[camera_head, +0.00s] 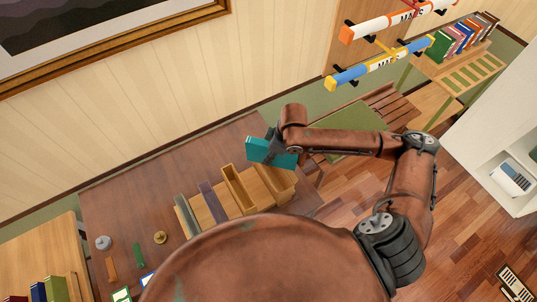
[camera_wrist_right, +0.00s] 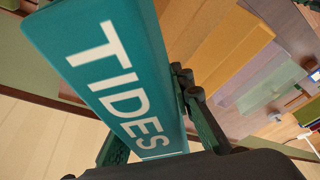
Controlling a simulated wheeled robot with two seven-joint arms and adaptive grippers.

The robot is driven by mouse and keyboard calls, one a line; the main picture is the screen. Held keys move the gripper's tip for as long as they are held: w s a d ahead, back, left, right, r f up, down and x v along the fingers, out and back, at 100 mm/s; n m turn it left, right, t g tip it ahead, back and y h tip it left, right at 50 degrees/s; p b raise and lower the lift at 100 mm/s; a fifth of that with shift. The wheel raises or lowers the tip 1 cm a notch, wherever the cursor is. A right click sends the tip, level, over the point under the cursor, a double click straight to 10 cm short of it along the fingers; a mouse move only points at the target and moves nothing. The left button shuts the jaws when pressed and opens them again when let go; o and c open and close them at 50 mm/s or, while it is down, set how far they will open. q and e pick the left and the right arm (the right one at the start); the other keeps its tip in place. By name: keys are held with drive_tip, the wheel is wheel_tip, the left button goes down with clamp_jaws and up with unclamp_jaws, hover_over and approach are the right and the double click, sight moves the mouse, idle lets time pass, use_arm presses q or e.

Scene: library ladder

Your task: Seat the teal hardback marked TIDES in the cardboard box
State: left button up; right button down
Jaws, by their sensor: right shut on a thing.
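The teal hardback (camera_head: 262,151) is held above the back edge of the brown table. In the right wrist view its cover, marked TIDES (camera_wrist_right: 115,80), fills the left and middle. My right gripper (camera_head: 284,150) is shut on this book, with dark fingers on both sides of it. A tan, cardboard-coloured box (camera_head: 279,184) stands on the table just below the book, at the right end of a row. The book is above it and apart from it. Its inside is mostly hidden in the head view. My left gripper is not in view.
A brass knob (camera_head: 160,237) and a grey knob (camera_head: 103,242) lie further left. Wall tubes (camera_head: 380,64) hang at upper right.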

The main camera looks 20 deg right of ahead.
drive_tip(key=shift+f, duration=0.15)
drive_tip(key=c, duration=1.7)
unclamp_jaws()
drive_tip(key=b+v, duration=0.1)
drive_tip(key=v, duration=1.1)
drive_tip(key=shift+a, duration=0.1)
